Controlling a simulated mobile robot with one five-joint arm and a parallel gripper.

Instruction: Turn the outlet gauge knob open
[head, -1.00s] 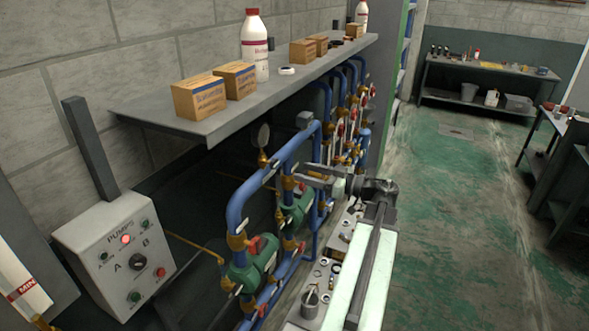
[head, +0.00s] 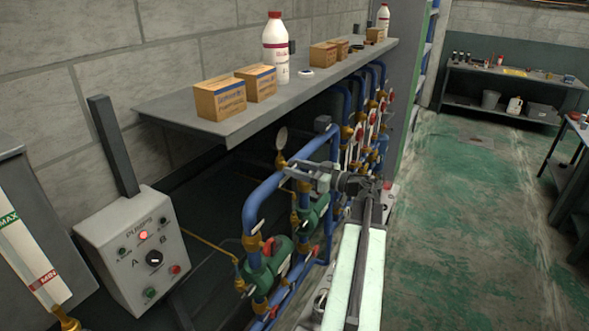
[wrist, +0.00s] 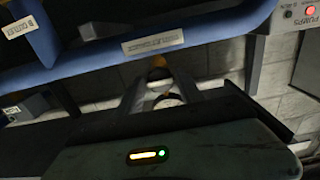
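The round outlet gauge (head: 281,138) stands on a brass stem (head: 281,160) at the top of the blue pipework in the head view. My gripper (head: 296,177) is just right of and below the gauge, its fingers pointing left across the upper blue pipe. In the wrist view the two grey fingers (wrist: 166,98) are apart, with a pale round part (wrist: 162,88) and a brass fitting (wrist: 158,65) showing between them. A label on the blue pipe (wrist: 85,52) is too blurred to read surely. The knob itself is not clearly made out, nor any contact with it.
A shelf (head: 185,115) with boxes (head: 220,97) and a white bottle (head: 276,48) overhangs the pipes. A grey pump box (head: 135,245) stands left. Green pumps (head: 268,272) are below. The floor at right is clear.

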